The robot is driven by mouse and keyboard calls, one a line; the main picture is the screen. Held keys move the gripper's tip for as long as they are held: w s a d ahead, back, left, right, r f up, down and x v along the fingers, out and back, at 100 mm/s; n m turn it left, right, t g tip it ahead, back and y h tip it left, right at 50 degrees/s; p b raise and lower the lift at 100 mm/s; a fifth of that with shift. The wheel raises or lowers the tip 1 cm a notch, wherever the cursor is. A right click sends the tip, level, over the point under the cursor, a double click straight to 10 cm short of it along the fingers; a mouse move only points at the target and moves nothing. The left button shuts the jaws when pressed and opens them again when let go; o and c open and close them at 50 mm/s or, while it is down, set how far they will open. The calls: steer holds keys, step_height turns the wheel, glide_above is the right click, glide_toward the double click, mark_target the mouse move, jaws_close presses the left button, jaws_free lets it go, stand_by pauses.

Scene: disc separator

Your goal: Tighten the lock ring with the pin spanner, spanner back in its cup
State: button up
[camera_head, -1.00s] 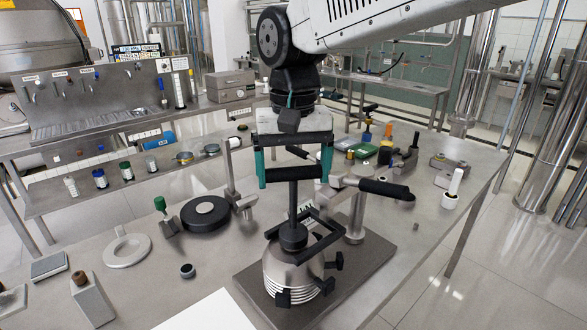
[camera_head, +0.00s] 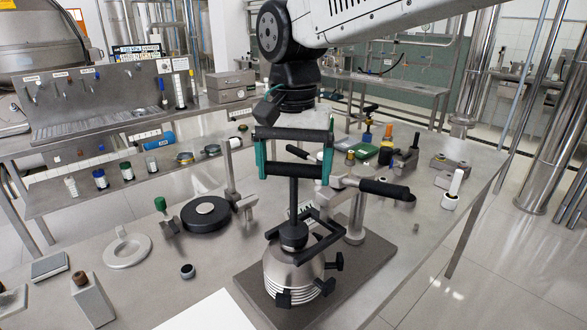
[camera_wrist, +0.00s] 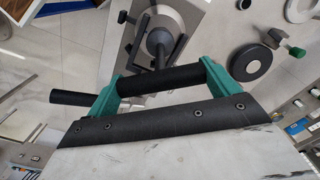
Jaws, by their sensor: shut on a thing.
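My gripper (camera_head: 292,174) has teal fingers shut on the black cross-handle of the pin spanner (camera_head: 292,205). The handle (camera_wrist: 160,78) lies across between the fingers in the wrist view. The spanner's dark shaft stands upright below it, down to a wide hub and a black angular frame over the top of the silver ribbed bowl (camera_head: 285,272). Several black knobs stick out around the bowl's side. The lock ring on top is largely hidden by the hub and frame, so I cannot tell whether the pins sit in it. I cannot make out the spanner's cup.
The bowl stands on a dark base plate (camera_head: 375,262). A grey post (camera_head: 356,222) rises just behind it, near a black grip (camera_head: 386,189). Bare table lies front right.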

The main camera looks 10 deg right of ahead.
stand_by(0.3)
steer(key=n, duration=1)
steer(key=shift+n, duration=0.4)
steer(key=n, duration=0.5)
steer(key=shift+n, duration=0.4)
steer(key=n, duration=0.4)
steer(key=shift+f, duration=0.15)
steer(key=shift+f, duration=0.3)
